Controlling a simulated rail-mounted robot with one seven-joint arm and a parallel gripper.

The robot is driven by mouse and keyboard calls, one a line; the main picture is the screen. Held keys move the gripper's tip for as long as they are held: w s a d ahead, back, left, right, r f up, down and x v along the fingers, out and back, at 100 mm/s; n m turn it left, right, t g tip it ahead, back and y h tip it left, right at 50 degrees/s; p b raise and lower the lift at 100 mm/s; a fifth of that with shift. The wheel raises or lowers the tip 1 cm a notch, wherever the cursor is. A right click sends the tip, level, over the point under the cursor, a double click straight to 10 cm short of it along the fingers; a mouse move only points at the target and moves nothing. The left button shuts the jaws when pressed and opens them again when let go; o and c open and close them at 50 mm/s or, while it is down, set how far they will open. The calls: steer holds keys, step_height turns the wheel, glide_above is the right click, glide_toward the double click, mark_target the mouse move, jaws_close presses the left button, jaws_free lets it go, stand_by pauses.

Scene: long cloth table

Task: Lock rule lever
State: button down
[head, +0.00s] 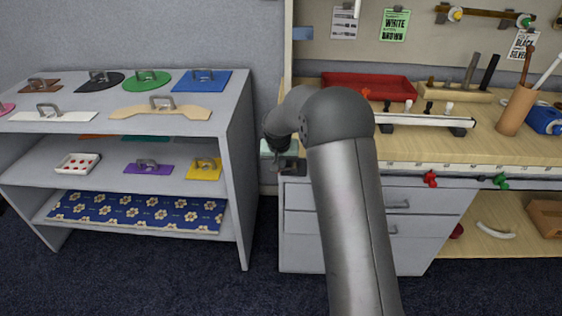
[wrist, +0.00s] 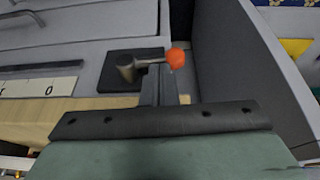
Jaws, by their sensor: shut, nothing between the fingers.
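The rule lever shows in the wrist view as a short metal arm on a round hub (wrist: 127,67), with an orange ball knob (wrist: 176,58) at its right end. It sits over a dark plate (wrist: 118,84) at the end of the white rule (wrist: 40,88), beside the zero mark. My gripper (wrist: 158,76) is shut and empty, its fingers pointing at the lever between hub and knob. The fingertips are very close to the lever; I cannot tell if they touch. In the head view my own arm mostly hides the gripper and lever at the bench's left corner.
Grey drawers (head: 400,225) stand below. A grey shelf (head: 243,120) with handled flat shapes stands to the left, across a narrow gap.

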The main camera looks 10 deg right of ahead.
steer(key=shift+w+a+f+h+b, duration=0.1)
steer(key=shift+a+f+h+b, duration=0.2)
steer(key=shift+h+b, duration=0.4)
steer(key=f+h+b, duration=0.1)
steer(key=h, duration=0.1)
steer(key=f+n+g+h+b, duration=0.1)
steer(key=h+b, duration=0.1)
steer(key=a+f+h+b, duration=0.1)
steer(key=h, duration=0.1)
steer(key=shift+w+f+n+g+b, duration=0.15)
steer(key=shift+f+n+g+b, duration=0.15)
steer(key=shift+n+b, duration=0.1)
steer(key=shift+s+d+f+n+h+b, duration=0.1)
steer(key=shift+d+f+n+h+b, duration=0.35)
steer(key=shift+h+b, duration=0.75)
steer(key=shift+s+d+f+n+h+b, duration=0.1)
steer(key=shift+f+n+h+b, duration=0.4)
steer(key=shift+h, duration=1.15)
steer(key=shift+s+d+f+n+h+b, duration=0.15)
steer(key=shift+d+f+h+b, duration=0.15)
steer(key=shift+f+h+b, duration=0.85)
steer(key=shift+w+r+h, duration=0.1)
steer(key=shift+r+h, duration=0.3)
